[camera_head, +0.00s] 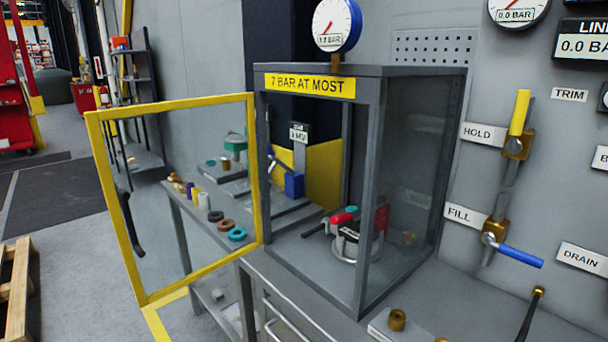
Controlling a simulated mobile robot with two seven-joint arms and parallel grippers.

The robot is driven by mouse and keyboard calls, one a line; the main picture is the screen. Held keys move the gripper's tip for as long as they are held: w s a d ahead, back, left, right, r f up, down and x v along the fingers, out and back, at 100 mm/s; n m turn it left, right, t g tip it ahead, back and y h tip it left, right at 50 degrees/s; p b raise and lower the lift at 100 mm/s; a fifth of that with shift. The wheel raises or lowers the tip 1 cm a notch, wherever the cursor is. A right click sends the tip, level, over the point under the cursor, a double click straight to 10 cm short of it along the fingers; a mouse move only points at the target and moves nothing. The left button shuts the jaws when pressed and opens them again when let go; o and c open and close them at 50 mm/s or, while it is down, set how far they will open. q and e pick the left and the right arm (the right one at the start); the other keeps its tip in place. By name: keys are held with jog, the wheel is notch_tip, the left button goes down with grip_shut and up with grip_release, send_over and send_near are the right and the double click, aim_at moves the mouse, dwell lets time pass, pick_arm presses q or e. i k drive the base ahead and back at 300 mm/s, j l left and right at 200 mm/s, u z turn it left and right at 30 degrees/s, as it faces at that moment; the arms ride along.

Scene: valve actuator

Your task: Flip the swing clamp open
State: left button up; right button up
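A clamp fixture (346,243) sits on the floor of the grey test cabinet (372,190). It has a round silver base, dark parts on top and red-tipped handles at its left and right sides. I take the swing clamp to be part of this fixture. At this size I cannot tell which piece is its arm or whether it is open or closed. A cabinet post and the clear right panel stand partly in front of the fixture. Neither of my grippers is in view.
The yellow-framed clear door (140,200) stands swung open to the left. A side bench (190,215) with several rings and small parts shows through it. On the right wall are a yellow-handled valve (520,112) and a blue-handled valve (518,255). A brass fitting (397,319) stands at front.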

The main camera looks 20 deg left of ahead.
aim_at(338, 219)
jog(key=j+z, duration=0.2)
jog(key=z, duration=0.25)
jog(key=j+z, duration=0.25)
jog(key=z, duration=0.15)
jog(key=j+z, duration=0.15)
jog(key=j, duration=0.4)
jog(key=k+j+z, duration=0.15)
jog(key=j, duration=0.4)
jog(key=j+z, duration=0.15)
jog(key=j, duration=0.4)
jog(key=k+j+z, duration=0.15)
jog(key=j, duration=0.35)
jog(key=k+j, duration=0.1)
jog(key=j, duration=0.3)
jog(key=k+j, duration=0.1)
jog(key=j, duration=0.35)
jog(key=k+j, duration=0.1)
jog(key=j, duration=0.3)
